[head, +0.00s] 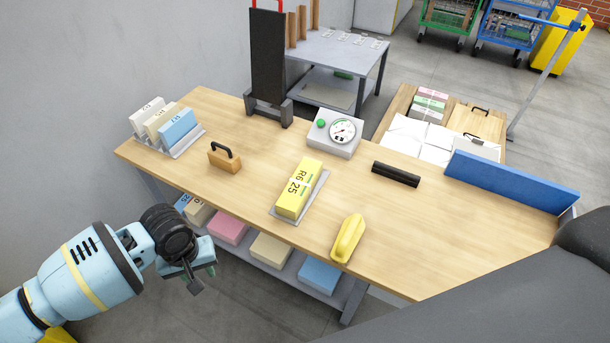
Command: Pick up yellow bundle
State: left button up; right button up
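The yellow bundle (297,190) is a rectangular block marked "R6 25" with a pale band across it. It lies on a thin grey tray (322,186) in the middle of the wooden table. My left gripper (203,278) is at the lower left, in front of the table's near edge and apart from the bundle. Its fingers point down and are small and dark, so I cannot tell whether they are open or shut. My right gripper is not in view; a dark shape covers the lower right corner.
The wooden table (240,120) also holds a yellow handled object (348,238), a wooden block with a black handle (225,158), a dial scale (336,133), a black bar (396,174) and a rack of white, cream and blue bundles (177,127). More bundles lie on the lower shelf.

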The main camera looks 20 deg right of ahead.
aim_at(291, 202)
jog(key=i+j+z, duration=0.1)
jog(key=i+z, duration=0.2)
jog(key=z, duration=0.2)
jog(key=i+j+z, duration=0.2)
jog(key=z, duration=0.25)
jog(key=i+j+z, duration=0.25)
jog(key=z, duration=0.25)
jog(key=j, duration=0.1)
